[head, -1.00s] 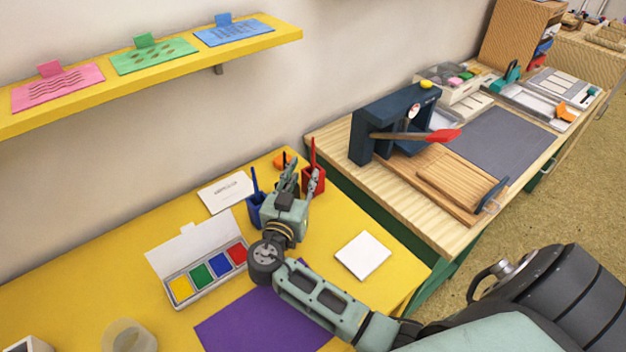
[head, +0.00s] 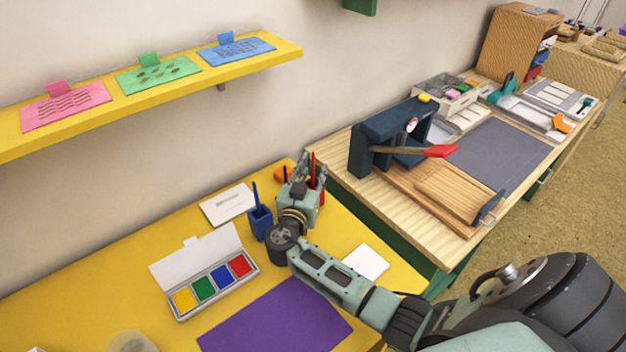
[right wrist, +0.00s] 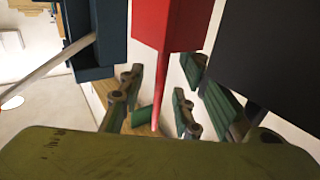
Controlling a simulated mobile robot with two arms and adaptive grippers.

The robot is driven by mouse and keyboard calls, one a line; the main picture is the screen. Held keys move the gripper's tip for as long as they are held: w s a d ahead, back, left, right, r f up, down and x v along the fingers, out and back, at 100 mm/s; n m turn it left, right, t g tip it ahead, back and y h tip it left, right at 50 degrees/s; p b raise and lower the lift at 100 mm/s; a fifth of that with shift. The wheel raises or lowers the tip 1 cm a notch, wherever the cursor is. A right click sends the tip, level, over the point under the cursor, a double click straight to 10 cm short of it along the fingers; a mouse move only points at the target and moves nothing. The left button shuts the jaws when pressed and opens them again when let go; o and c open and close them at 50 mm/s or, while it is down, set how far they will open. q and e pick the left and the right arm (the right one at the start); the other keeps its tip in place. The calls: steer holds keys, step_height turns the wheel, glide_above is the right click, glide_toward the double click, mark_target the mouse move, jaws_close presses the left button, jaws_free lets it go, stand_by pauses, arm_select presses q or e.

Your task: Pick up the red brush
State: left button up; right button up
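The red brush (head: 312,163) stands upright in the red cup, its thin handle rising between the fingers of my right gripper (head: 310,172). In the right wrist view the red handle (right wrist: 158,95) runs between the fingers (right wrist: 155,95), with a gap on either side. My right gripper is open around it. The red cup (right wrist: 165,25) shows close up there; in the head view it is mostly hidden behind the gripper. My left gripper is not in view.
A blue cup (head: 260,224) with a blue brush (head: 255,193) stands just left of my right gripper. A four-colour inkpad set (head: 205,288), a purple sheet (head: 275,320) and a white block (head: 366,262) lie on the yellow table. A wooden bench (head: 350,185) stands behind right.

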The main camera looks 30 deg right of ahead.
jaws_close()
steer(key=shift+r, duration=0.1)
